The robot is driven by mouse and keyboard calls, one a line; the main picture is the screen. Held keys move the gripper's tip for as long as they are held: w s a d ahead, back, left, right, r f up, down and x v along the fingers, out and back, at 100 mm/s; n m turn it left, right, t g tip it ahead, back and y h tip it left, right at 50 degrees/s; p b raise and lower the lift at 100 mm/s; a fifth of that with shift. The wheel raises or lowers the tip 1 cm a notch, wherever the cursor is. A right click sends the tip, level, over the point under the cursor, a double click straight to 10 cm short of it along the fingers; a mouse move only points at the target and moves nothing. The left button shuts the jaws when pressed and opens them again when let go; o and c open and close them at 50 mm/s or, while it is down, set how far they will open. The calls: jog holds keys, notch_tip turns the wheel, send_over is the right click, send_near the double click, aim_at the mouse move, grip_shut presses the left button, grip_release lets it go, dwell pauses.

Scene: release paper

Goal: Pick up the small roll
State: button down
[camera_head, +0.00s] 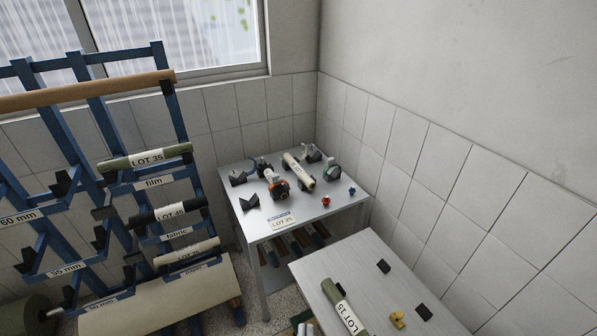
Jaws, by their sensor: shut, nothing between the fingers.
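A slim cream roll (294,163) with a dark end lies on the grey table (243,221) in the corner, among small tools. A green roll (336,292) labelled LOT 15 lies at the left edge of the nearer table, cut off by the bottom of the picture. On the blue rack lie a green roll (118,163) labelled LOT 35, a black roll (190,204) labelled LOT 45 and a pale roll (206,245). I cannot tell which one is the small roll. My gripper is not in view.
The nearer table (352,257) carries black blocks (384,266) and a yellow piece (397,319). A blue rack (92,131) fills the left. A narrow floor gap separates the tables.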

jog(key=shift+c, duration=1.2)
grip_release()
